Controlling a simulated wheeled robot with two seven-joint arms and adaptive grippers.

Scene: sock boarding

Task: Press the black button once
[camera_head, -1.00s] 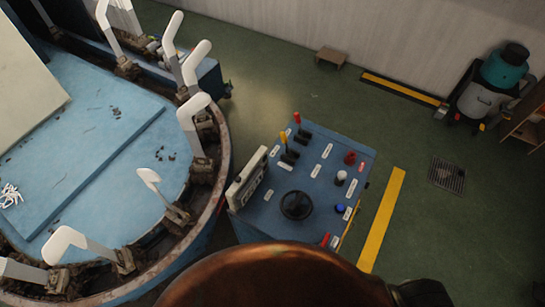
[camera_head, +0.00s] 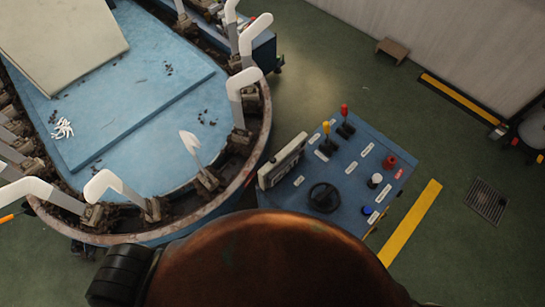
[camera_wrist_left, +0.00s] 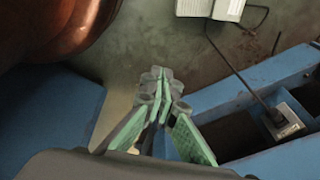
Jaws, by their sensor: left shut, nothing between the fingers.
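A blue control panel (camera_head: 357,222) stands right of the round machine in the head view. It carries a black handwheel (camera_head: 323,197), a red knob (camera_head: 389,161), a white knob (camera_head: 374,181), a blue knob (camera_head: 367,210), and yellow and red levers. I cannot single out a black button; the panel's near edge is hidden behind my own body. My left gripper (camera_wrist_left: 158,82) shows in the left wrist view, its green-padded fingers shut and empty. No panel control is recognisable near it there. My right gripper is not in view.
The round blue machine (camera_head: 150,140) with upright white sock forms (camera_head: 243,90) fills the left. Green floor lies right of the panel, with a yellow strip (camera_head: 410,222) and a drain (camera_head: 487,200). In the left wrist view, blue beams (camera_wrist_left: 245,83) and a grey cabled box (camera_wrist_left: 285,120) are close by.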

